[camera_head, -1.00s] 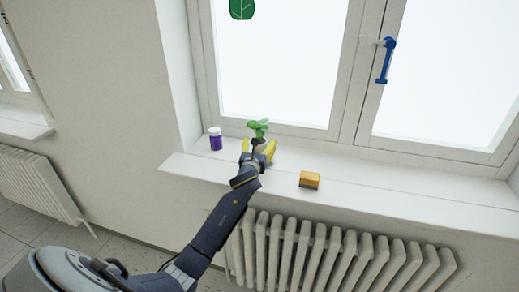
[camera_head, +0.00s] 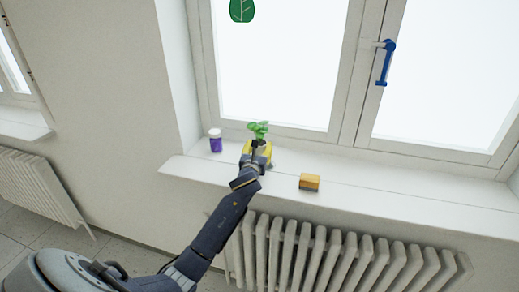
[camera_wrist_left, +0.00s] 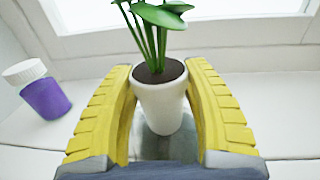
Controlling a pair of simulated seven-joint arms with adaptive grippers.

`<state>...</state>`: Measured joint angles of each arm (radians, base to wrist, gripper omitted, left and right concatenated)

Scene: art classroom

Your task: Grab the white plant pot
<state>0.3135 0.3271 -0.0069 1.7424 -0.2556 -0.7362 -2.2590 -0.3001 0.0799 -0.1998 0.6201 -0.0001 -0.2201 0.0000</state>
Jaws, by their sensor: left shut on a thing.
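The white plant pot (camera_wrist_left: 160,106) stands upright between the yellow fingers of my left gripper (camera_wrist_left: 162,98) in the left wrist view. It holds dark soil and a green leafy plant (camera_wrist_left: 152,25). In the head view the plant (camera_head: 258,128) rises above my left gripper (camera_head: 257,150) at the windowsill, and the pot is mostly hidden behind the fingers. My left gripper is shut on the pot, with a finger on each side. My right gripper is in neither view.
A purple jar with a white lid (camera_head: 215,141) stands left of the pot on the white windowsill (camera_head: 380,200). A yellow-orange block (camera_head: 309,181) lies to the right. A radiator (camera_head: 330,255) is below the sill. The window is behind.

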